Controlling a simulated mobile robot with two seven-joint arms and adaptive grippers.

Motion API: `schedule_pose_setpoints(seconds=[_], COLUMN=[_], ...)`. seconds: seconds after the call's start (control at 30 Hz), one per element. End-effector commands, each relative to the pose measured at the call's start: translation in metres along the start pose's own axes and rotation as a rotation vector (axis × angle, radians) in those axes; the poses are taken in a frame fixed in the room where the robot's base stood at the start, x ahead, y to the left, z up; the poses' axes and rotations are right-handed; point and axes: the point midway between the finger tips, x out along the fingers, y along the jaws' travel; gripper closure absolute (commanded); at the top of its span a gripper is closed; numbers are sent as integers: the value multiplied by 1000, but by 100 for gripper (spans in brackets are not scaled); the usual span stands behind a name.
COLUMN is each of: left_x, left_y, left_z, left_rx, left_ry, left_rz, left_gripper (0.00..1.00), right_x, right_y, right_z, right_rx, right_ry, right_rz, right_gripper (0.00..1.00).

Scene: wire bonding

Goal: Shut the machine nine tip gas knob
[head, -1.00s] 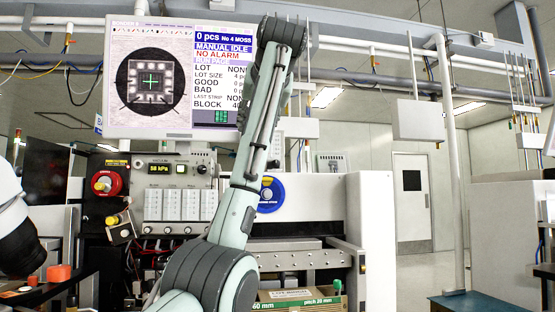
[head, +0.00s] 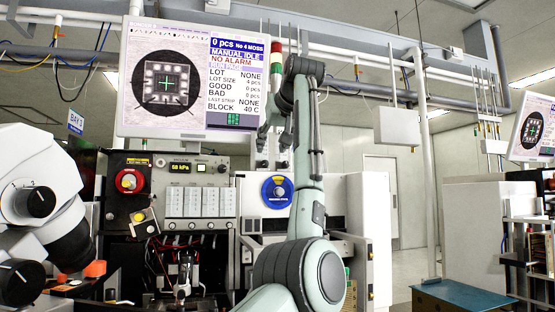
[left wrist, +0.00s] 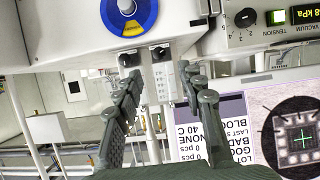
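My left gripper (head: 273,138) is raised in front of the machine, just right of the monitor's lower corner and above a round blue dial (head: 277,190). In the left wrist view, which is upside down, the left gripper (left wrist: 159,73) is open with nothing between its fingers. Two small black knobs sit beyond its fingertips, a left knob (left wrist: 130,58) and a right knob (left wrist: 160,51), on pale gauge blocks near the blue dial (left wrist: 127,18). Their labels are too small to read, so I cannot tell which is tip gas. My right gripper is not in view.
The monitor (head: 165,85) hangs left of my gripper. A white microscope (head: 40,180) stands close at left.

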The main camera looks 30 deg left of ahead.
Motion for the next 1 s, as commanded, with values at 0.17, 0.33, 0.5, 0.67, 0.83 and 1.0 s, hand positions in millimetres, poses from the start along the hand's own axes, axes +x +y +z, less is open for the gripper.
schedule_pose_setpoints(seconds=[0.17, 0.33, 0.5, 0.67, 0.83, 1.0], left_x=[25, 52, 69, 74, 74, 74], left_y=[-1, 0, 0, 0, 0, 0], left_z=[-1, -1, 0, 0, 0, 0], left_rx=[2, 2, 2, 1, 1, 1], left_ry=[-2, -2, -1, 0, 0, 0], left_rz=[-3, -2, 0, 0, 0, 0], left_gripper=[61, 61, 61, 61, 61, 81], right_x=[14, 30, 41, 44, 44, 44], right_y=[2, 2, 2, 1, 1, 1], right_z=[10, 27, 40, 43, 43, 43], right_rx=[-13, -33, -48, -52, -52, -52], right_ry=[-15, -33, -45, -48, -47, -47], right_rz=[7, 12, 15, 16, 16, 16], right_gripper=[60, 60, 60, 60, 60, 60])
